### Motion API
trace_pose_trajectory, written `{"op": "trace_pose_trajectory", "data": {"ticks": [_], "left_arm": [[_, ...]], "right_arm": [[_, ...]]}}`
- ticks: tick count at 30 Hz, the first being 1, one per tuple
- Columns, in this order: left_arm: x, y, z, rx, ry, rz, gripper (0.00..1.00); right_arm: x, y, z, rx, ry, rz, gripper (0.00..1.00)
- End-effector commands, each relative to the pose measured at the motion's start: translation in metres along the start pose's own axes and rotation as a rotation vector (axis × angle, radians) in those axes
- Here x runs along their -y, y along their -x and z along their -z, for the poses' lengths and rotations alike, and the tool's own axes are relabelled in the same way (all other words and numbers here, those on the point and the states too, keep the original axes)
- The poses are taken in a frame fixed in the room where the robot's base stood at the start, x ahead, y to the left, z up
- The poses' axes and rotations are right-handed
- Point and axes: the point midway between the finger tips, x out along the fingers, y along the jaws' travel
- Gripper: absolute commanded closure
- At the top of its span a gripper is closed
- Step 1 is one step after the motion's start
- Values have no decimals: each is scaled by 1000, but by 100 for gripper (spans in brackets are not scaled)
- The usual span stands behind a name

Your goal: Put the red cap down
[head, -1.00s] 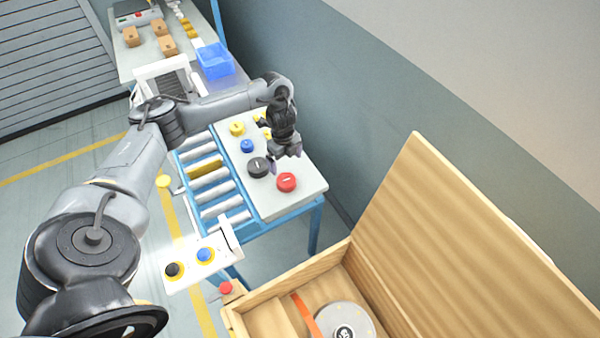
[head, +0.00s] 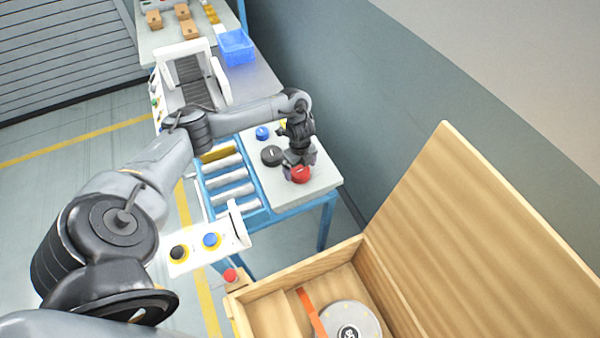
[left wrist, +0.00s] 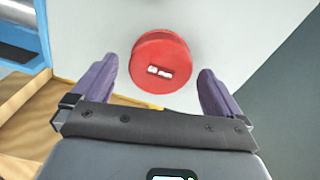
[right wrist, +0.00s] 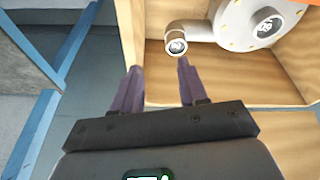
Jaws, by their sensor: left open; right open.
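The red cap (head: 300,174) lies on the pale tabletop (head: 322,170) near its front right corner. It also shows in the left wrist view (left wrist: 160,62), flat on the white surface with a pale mark on top. My left gripper (head: 299,165) is over the cap. In the left wrist view its two purple fingers (left wrist: 158,88) are open, one on each side of the cap, with gaps between them and it. My right gripper (right wrist: 155,85) is open and empty above the wooden crate (right wrist: 215,75); it is not visible in the head view.
A black cap (head: 272,156) and a blue cap (head: 262,133) sit on the tabletop beside the red one. A roller conveyor (head: 228,180) is at left. The wooden crate holds a round grey housing (head: 348,320). A button panel (head: 208,243) stands in front.

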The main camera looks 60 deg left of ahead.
Motion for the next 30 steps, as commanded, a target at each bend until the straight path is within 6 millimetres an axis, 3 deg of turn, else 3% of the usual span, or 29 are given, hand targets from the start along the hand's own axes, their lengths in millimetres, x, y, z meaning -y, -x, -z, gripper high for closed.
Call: {"op": "trace_pose_trajectory", "data": {"ticks": [3,10,21,30], "left_arm": [[0,-11,0,0,1,-1,0],[0,-12,0,0,0,0,0],[0,-12,0,0,0,1,51],[0,-8,0,0,0,2,52]], "right_arm": [[0,-2,0,-2,-2,1,57],[2,-1,1,-3,-7,5,57],[2,-1,1,-4,-8,6,57],[0,0,1,-3,-3,2,57]]}}
